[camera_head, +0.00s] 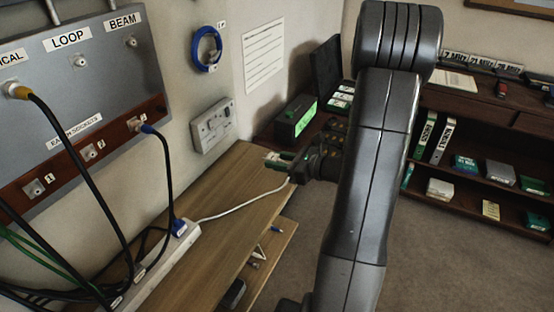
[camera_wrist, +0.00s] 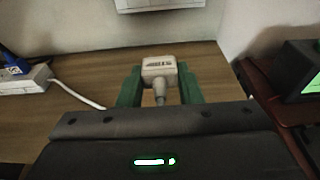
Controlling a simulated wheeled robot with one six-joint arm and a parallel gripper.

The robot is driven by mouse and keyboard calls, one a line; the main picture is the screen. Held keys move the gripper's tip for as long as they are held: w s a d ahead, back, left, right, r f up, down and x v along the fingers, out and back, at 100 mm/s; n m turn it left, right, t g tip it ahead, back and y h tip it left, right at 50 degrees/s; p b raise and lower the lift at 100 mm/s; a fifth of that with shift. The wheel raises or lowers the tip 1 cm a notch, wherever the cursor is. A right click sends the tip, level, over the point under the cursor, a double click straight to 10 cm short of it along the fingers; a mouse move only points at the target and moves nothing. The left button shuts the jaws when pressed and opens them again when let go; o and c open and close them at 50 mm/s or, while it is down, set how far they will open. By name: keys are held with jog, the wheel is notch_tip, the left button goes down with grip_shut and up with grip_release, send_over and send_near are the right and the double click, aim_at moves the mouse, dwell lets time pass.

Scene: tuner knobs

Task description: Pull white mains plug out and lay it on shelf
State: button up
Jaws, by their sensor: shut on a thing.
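The white mains plug (camera_wrist: 158,68) is between the green fingers of my gripper (camera_wrist: 159,85) in the wrist view, out of the wall socket. My gripper (camera_head: 279,160) is shut on it over the far end of the wooden shelf (camera_head: 222,192). The plug is mostly hidden by the fingers in the head view. Its white cord (camera_head: 240,208) runs back to the left along the shelf. The wall socket (camera_head: 213,126) is on the wall to the left of my gripper. I cannot tell whether the plug touches the shelf.
A white power strip (camera_head: 161,266) with a blue plug (camera_head: 179,227) lies along the shelf's left side. Black cables hang from the grey panel (camera_head: 75,90). A green-lit box (camera_head: 295,119) stands beyond the shelf. The shelf's middle is mostly clear.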

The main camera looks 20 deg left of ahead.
aim_at(280, 186)
jog(key=shift+d+f, duration=0.25)
jog(key=shift+d, duration=0.1)
notch_tip(280, 186, down, 6)
jog(key=b, duration=0.5)
jog(key=shift+f+b, duration=0.25)
jog(key=shift+b, duration=0.1)
jog(key=shift+f+b, duration=0.3)
jog(key=shift+f, duration=0.1)
jog(key=shift+s+f+b, duration=0.15)
jog(key=shift+f+b, duration=0.2)
jog(key=shift+f, duration=0.1)
jog(key=shift+s+d+f, duration=0.1)
jog(key=shift+f, duration=0.25)
jog(key=o, duration=0.7)
jog(key=shift+r+p, duration=1.2)
jog(key=shift+r, duration=0.5)
